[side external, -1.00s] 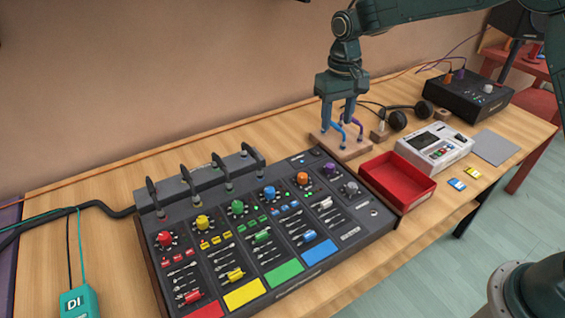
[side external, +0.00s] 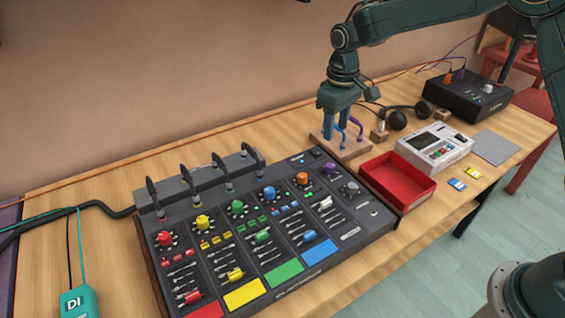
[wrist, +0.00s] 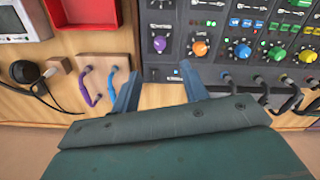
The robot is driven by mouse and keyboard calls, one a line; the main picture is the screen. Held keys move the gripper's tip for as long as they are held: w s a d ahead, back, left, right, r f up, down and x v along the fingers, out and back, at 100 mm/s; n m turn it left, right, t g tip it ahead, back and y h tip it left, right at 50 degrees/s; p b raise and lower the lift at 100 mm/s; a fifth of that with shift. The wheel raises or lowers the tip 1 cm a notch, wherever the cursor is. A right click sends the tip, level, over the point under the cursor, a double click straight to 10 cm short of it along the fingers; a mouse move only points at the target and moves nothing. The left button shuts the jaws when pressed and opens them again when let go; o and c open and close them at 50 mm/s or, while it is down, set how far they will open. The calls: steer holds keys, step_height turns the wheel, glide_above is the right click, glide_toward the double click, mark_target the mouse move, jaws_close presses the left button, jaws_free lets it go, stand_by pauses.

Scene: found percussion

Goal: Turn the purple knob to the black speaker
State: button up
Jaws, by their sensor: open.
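The purple knob (side external: 330,168) sits at the far right end of the knob row on the black mixer (side external: 372,221). In the wrist view the purple knob (wrist: 159,43) lies ahead of the gap between my fingertips, apart from them. A black box on a stand (side external: 513,22) at the top right may be the speaker; I cannot tell. Marks around the knob are too small to read.
A wooden block (side external: 349,149) with blue and purple hooks stands close by my gripper. A red tray (side external: 397,183) and a white device (side external: 434,147) are right of the mixer. Headphones (side external: 398,120) lie behind.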

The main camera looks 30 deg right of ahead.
mark_target(331, 165)
step_height(331, 165, down, 12)
steer(key=shift+r, duration=0.2)
stand_by(0.4)
steer(key=shift+c, duration=0.3)
jaws_close()
steer(key=shift+m, duration=0.3)
steer(key=shift+m, duration=1.3)
steer(key=shift+o, duration=0.3)
jaws_free()
